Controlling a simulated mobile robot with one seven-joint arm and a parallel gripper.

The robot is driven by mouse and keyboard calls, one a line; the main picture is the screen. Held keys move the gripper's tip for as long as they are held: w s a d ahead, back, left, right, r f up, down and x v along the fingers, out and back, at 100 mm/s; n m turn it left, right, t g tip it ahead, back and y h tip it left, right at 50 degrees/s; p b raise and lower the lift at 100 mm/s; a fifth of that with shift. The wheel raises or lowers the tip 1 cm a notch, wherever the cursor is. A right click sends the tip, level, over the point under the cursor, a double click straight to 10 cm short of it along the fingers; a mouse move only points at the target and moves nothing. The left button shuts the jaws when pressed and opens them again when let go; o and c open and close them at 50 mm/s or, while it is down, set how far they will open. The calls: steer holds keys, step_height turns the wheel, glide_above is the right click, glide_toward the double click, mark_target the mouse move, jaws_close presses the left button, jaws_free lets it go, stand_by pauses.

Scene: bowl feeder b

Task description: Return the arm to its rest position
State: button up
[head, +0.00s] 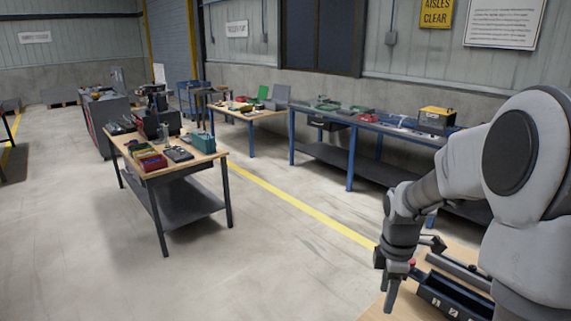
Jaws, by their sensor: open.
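My arm (470,170) comes in from the right edge of the head view, bent over the corner of a wooden-topped table (375,310). My gripper (386,282) points down at the arm's end, at the table's left edge. It is open, and nothing shows between its fingers. The far finger is partly hidden by the near one, and the exact height above the table is hard to tell.
Dark equipment (450,293) with a red knob (412,262) sits right of my gripper. A workbench (160,175) with bins stands left, and a long blue-legged bench (350,172) lines the wall. The floor (260,270) between is clear.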

steer(key=s+a+r+m+t, duration=0.2)
steer(key=s+a+r+m, duration=0.3)
steer(key=s+r+m, duration=0.2)
steer(key=s+a+r+m+t, duration=0.3)
steer(key=s+a+r+m, duration=0.3)
steer(key=s+r+m, duration=0.2)
steer(key=s, duration=0.2)
steer(key=shift+s+a+r, duration=0.15)
steer(key=shift+s+r, duration=0.2)
steer(key=shift+c, duration=0.6)
steer(key=shift+m, duration=0.3)
